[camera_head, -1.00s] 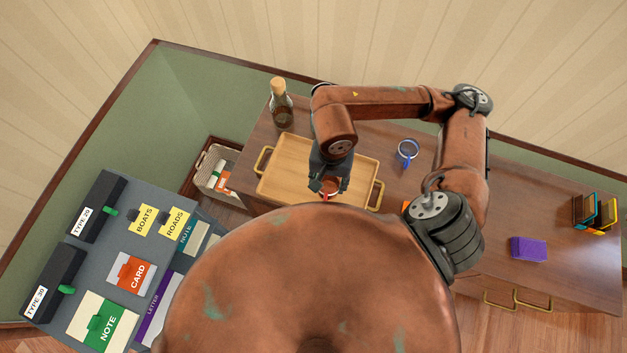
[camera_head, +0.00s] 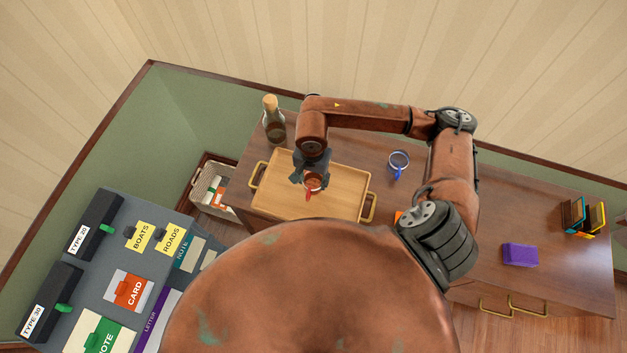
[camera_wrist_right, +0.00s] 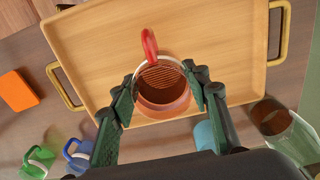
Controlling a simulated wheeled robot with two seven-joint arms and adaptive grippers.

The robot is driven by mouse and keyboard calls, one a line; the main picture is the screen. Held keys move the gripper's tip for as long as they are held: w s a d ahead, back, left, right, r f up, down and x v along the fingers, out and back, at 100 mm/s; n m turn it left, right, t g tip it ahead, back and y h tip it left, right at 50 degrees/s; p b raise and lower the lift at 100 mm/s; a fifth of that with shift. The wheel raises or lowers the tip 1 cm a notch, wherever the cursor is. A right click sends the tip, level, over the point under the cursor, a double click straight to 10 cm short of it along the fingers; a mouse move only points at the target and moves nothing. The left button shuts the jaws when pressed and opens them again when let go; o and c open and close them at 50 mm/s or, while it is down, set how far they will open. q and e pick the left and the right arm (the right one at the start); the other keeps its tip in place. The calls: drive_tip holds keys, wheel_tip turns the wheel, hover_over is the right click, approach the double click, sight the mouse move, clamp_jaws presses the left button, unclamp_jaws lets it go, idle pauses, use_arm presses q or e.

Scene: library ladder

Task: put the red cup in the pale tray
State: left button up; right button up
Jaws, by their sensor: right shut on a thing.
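The red cup (camera_head: 313,184) is held by my right gripper (camera_head: 312,178) over the pale tray (camera_head: 338,200), a wooden tray with gold handles. In the right wrist view the two fingers of the right gripper (camera_wrist_right: 165,90) press on either side of the cup (camera_wrist_right: 163,100). The cup's red handle points away from the gripper, toward the tray's middle. The pale tray (camera_wrist_right: 215,35) fills much of that view beneath the cup. I cannot tell whether the cup's base touches the tray. My left gripper is not in view.
A corked bottle (camera_head: 273,120) stands at the tray's back left. A blue-handled cup (camera_head: 398,162) stands right of the tray. A purple box (camera_head: 520,254) and a small coloured rack (camera_head: 583,215) are farther right. Card holders lie on a grey surface (camera_head: 95,270) at left.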

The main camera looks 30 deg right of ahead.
sight(313, 183)
drive_tip(key=shift+w+d+f, duration=0.2)
drive_tip(key=shift+w+f, duration=0.1)
drive_tip(key=shift+f, duration=0.15)
drive_tip(key=shift+w+d+f, duration=0.2)
drive_tip(key=shift+w+f, duration=0.05)
drive_tip(key=shift+f, duration=0.15)
drive_tip(key=shift+w+d+f+p, duration=0.1)
drive_tip(key=shift+f+p, duration=0.1)
drive_tip(key=shift+f, duration=0.7)
drive_tip(key=shift+w+d+f+p, duration=0.1)
drive_tip(key=shift+f+p, duration=0.1)
drive_tip(key=shift+f, duration=0.7)
drive_tip(key=shift+f, duration=0.1)
drive_tip(key=shift+f, duration=0.1)
drive_tip(key=o, duration=1.3)
drive_tip(key=shift+c, duration=0.2)
wheel_tip(313, 183, up, 12)
drive_tip(key=b, duration=0.1)
drive_tip(key=shift+r, duration=0.2)
